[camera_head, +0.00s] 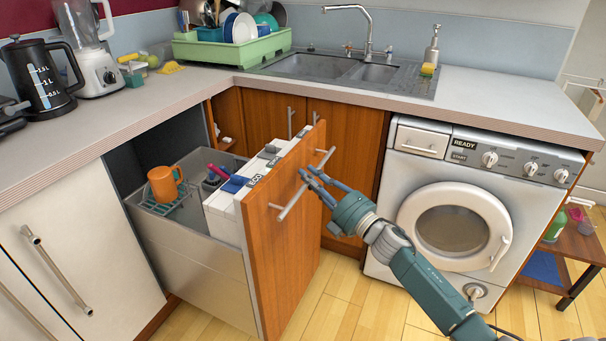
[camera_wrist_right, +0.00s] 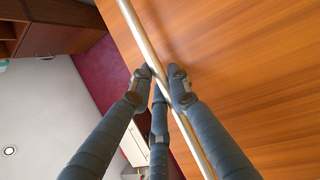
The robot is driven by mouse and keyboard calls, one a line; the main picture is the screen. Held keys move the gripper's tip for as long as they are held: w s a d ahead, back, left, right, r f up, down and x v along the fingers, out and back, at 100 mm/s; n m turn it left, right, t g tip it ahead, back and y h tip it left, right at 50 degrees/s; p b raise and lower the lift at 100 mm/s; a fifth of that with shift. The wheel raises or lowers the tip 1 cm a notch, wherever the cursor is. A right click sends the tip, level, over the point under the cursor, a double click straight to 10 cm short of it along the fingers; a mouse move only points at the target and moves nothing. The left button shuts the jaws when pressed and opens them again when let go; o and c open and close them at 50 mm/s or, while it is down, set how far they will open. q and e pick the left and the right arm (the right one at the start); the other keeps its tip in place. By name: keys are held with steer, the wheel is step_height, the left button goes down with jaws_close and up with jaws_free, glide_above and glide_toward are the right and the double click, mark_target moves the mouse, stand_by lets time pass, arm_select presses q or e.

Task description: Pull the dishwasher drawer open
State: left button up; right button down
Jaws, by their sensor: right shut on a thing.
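The dishwasher drawer has a wooden front panel (camera_head: 282,240) and a grey metal body (camera_head: 190,262). It stands pulled out from under the counter, with its inside showing. A metal bar handle (camera_head: 289,208) runs across the front panel. My right gripper (camera_head: 309,181) is shut on this handle. In the right wrist view its fingers (camera_wrist_right: 160,75) close around the bar (camera_wrist_right: 138,32), in front of the wooden panel (camera_wrist_right: 240,70). My left gripper is not in view.
An orange mug (camera_head: 164,185) stands on a rack inside the drawer, beside white boxes (camera_head: 224,216). A white washing machine (camera_head: 463,200) stands to the right. White cabinet doors (camera_head: 75,235) are on the left. The wooden floor (camera_head: 345,300) in front is clear.

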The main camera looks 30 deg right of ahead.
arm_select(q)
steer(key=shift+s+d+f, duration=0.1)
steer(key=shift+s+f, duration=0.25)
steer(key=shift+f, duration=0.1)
arm_select(e)
steer(key=shift+s+d+f, duration=0.1)
steer(key=shift+s+d, duration=0.25)
steer(key=shift+s, duration=0.2)
steer(key=shift+s+d+f, duration=0.1)
steer(key=shift+s+d, duration=0.2)
steer(key=shift+s, duration=0.2)
steer(key=c, duration=1.6)
jaws_free()
steer(key=shift+c, duration=0.2)
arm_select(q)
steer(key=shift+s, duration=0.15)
arm_select(e)
steer(key=v, duration=1.2)
steer(key=shift+w, duration=0.1)
